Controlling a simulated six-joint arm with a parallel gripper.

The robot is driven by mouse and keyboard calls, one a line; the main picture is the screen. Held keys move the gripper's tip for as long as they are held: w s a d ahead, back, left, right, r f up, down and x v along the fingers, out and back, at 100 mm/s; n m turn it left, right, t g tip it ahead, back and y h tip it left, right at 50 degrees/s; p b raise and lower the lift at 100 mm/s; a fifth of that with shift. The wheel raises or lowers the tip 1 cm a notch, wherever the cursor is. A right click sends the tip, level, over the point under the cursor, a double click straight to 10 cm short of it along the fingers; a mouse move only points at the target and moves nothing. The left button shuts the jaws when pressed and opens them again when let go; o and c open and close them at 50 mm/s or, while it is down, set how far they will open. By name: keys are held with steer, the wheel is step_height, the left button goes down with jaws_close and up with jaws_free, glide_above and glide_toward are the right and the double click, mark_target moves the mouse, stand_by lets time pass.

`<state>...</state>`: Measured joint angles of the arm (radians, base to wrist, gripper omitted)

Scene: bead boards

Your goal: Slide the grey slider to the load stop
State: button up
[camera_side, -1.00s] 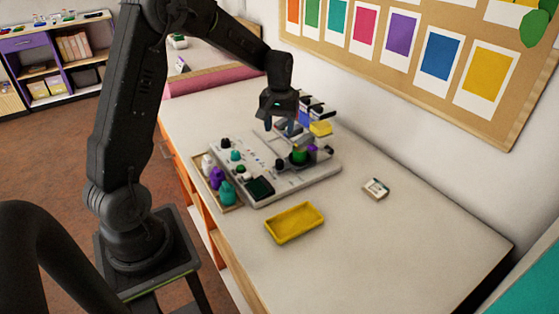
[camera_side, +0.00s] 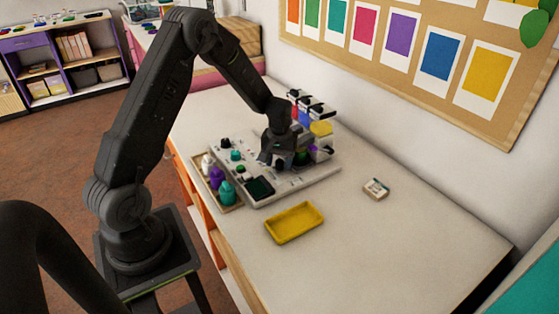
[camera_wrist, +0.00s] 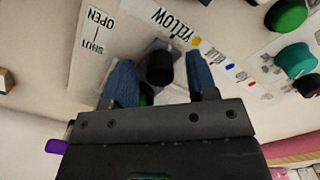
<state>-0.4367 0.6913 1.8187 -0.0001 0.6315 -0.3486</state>
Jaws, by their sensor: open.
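My gripper (camera_wrist: 161,72) is open, its two blue fingers on either side of a black knob (camera_wrist: 160,66) in the wrist view. The knob stands on a small grey piece that looks like the grey slider (camera_wrist: 152,46). I see no clear contact between fingers and knob. The board (camera_wrist: 215,35) carries the printed words YELLOW, OPEN and SHUT near the knob. I cannot read a load stop mark. In the side view my gripper (camera_side: 274,162) is low over the right half of the pale board (camera_side: 302,182), hiding the slider there.
A yellow tray (camera_side: 294,223) lies in front of the board. A rack with coloured parts (camera_side: 318,128) stands close behind my gripper. A wooden tray (camera_side: 232,207) with purple and teal pieces is at the left. A small box (camera_side: 376,188) lies right; the table around it is clear.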

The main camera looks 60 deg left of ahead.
steer(key=shift+c, duration=0.2)
jaws_close()
steer(key=shift+a, duration=0.1)
steer(key=a, duration=2.1)
steer(key=shift+r, duration=0.1)
steer(key=shift+a, duration=0.15)
steer(key=shift+c, duration=1.6)
jaws_free()
steer(key=o, duration=0.4)
steer(key=shift+c, duration=0.2)
